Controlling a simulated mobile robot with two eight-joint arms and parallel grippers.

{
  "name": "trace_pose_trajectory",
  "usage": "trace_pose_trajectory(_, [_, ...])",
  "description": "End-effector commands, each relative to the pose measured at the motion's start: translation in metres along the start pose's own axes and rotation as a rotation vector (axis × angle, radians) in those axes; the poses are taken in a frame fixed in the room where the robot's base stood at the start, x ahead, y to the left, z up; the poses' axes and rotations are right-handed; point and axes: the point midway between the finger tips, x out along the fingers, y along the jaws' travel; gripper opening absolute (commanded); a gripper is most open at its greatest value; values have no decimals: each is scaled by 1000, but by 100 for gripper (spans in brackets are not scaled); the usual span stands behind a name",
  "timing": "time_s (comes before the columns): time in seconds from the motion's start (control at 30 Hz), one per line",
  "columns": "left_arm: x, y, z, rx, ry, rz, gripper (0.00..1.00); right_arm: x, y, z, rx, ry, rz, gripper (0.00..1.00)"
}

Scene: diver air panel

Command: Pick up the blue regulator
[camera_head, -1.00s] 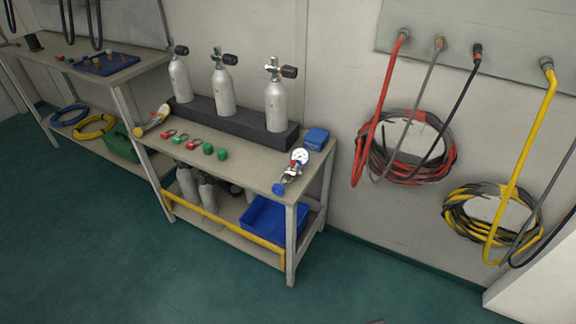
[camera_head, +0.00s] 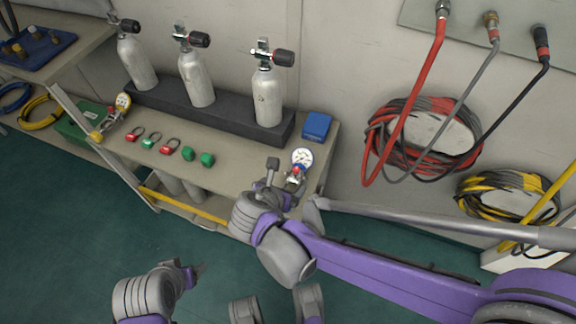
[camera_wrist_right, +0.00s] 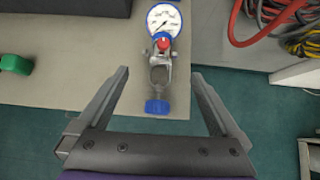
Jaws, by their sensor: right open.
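The blue regulator (camera_head: 300,160) lies at the right front corner of the workbench top. In the right wrist view it shows a white gauge with a blue rim (camera_wrist_right: 164,20), a red part, a silver clamp and a blue knob (camera_wrist_right: 157,107) at the bench's front edge. My right gripper (camera_wrist_right: 160,78) is open, with the clamp and knob between its fingers in that view and gaps on both sides. In the head view my right gripper (camera_head: 291,187) partly covers the regulator's lower part. My left gripper (camera_head: 192,272) is low at the bottom left; its jaws are unclear.
A yellow-knobbed regulator (camera_head: 120,105), red and green fittings (camera_head: 170,146) and a blue box (camera_head: 317,126) are on the bench. Several grey cylinders (camera_head: 197,80) stand in a dark rack (camera_head: 168,104) at the back. Hoses (camera_head: 420,140) hang on the wall at right.

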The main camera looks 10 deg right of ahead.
Motion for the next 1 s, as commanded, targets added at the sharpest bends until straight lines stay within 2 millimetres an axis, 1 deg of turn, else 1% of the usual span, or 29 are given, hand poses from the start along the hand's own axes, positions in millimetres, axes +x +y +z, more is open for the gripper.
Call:
trace_pose_trajectory(0.03, [6,0,2,0,-2,0,69,11,-1,-2,0,1,-4,100])
trace_pose_trajectory(0.1, [11,0,4,0,-4,0,69,24,-1,-2,3,1,-4,100])
trace_pose_trajectory(0.2, [16,0,5,0,-6,0,69,38,-1,-2,4,2,-3,100])
trace_pose_trajectory(0.3, [18,0,6,0,-6,0,69,46,-1,-2,4,2,-2,100])
trace_pose_trajectory(0.47, [21,0,7,0,-8,0,69,54,-1,-2,5,2,-2,100])
trace_pose_trajectory(0.57, [28,0,8,0,-10,0,69,67,0,-5,5,2,-2,100])
trace_pose_trajectory(0.73, [39,0,12,0,-13,0,69,94,0,-6,6,3,-3,100])
trace_pose_trajectory(0.83, [41,0,12,0,-14,0,69,101,0,-6,5,3,-2,100])
trace_pose_trajectory(1.0, [40,0,12,0,-14,0,69,100,0,-5,5,3,0,100])
